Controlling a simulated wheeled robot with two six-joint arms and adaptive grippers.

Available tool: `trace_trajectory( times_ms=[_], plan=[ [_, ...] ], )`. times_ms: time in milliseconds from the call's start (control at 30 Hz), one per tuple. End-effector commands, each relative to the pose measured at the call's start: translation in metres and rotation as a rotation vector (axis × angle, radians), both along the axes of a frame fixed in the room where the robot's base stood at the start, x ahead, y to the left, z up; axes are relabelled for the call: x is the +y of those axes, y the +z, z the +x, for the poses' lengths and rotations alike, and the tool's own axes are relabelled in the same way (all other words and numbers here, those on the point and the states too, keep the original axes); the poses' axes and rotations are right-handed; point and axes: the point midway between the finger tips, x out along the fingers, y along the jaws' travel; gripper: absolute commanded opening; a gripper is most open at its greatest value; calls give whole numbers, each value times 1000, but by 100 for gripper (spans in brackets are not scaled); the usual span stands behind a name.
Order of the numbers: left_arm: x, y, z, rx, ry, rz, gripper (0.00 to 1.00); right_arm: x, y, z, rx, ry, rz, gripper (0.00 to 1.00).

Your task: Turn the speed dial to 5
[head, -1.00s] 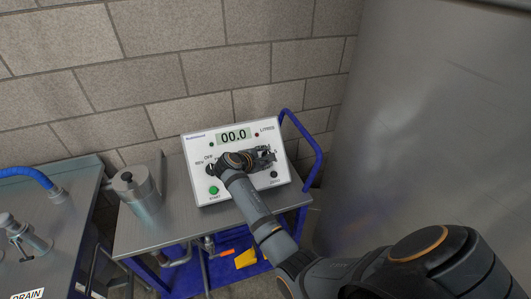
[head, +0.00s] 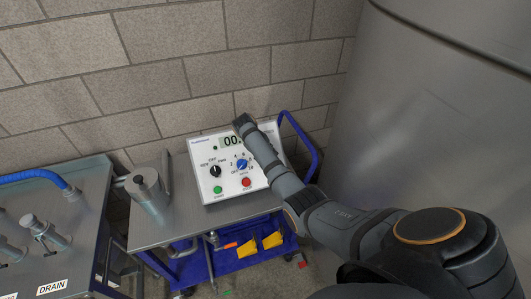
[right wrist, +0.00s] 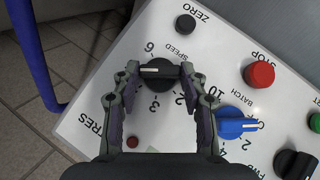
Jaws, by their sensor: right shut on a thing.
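The speed dial (right wrist: 158,82) is a black knob with a white pointer line on the white control panel (right wrist: 110,95). In the right wrist view the panel appears turned round, and the line points left. My right gripper (right wrist: 160,70) is shut on the knob, one finger on each side. The left finger covers the scale where the line points, so that number cannot be read; 6, 3 and 2 show around the dial. In the head view my right arm hides the speed dial and the right part of the panel (head: 208,188). My left gripper is in neither view.
A blue batch dial (right wrist: 231,123), red stop button (right wrist: 259,74) and black zero button (right wrist: 186,23) are near the gripper. The panel stands on a steel cart (head: 160,233) with a blue handle (head: 301,140).

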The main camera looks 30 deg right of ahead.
Motion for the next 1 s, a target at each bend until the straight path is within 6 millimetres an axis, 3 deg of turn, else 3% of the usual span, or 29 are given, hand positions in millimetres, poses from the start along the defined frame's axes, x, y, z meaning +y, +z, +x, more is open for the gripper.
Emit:
trace_trajectory(
  times_ms=[400,1000],
  plan=[
    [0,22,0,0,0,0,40,-4,2,-1,-43,-173,186,12],
    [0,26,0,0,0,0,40,-4,0,0,-56,-220,240,12]
  ],
)
